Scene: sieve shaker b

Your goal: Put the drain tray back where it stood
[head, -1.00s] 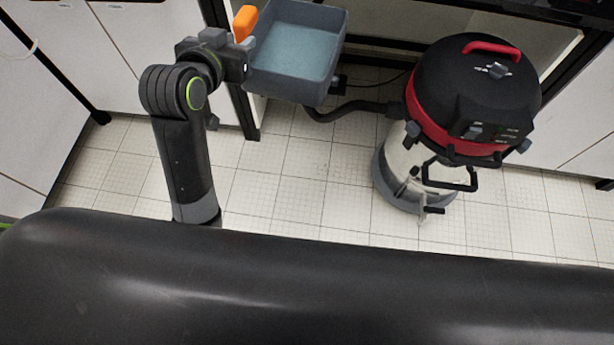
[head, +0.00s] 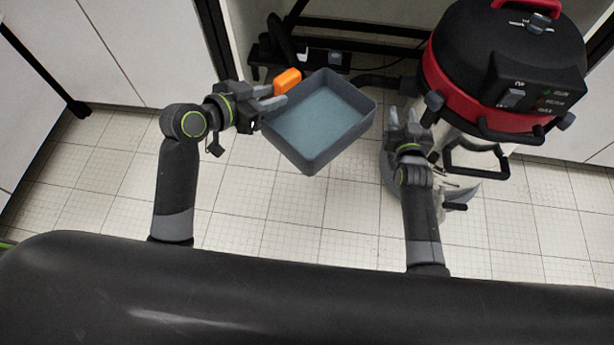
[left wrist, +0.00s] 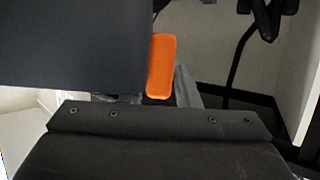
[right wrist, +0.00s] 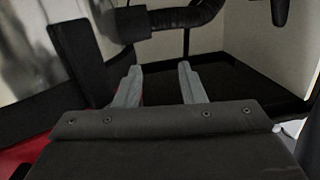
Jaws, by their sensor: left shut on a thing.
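The drain tray (head: 318,160) is a grey-blue, open rectangular box with an orange grip (head: 287,81) at its upper left corner. It hangs in the air over the tiled floor, and it looks empty. My left gripper (head: 268,98) is shut on the tray at the orange grip; in the left wrist view the orange grip (left wrist: 161,66) shows between the fingers, with the dark tray wall (left wrist: 70,50) on the left. My right gripper (head: 403,122) is open and empty, between the tray and the vacuum; its spread fingers show in the right wrist view (right wrist: 157,85).
A black and red vacuum (head: 500,75) stands on the right, close to my right gripper. A dark frame with a power strip (head: 325,57) is behind the tray. White cabinets (head: 110,50) line the left. The tiled floor (head: 240,195) in front is clear.

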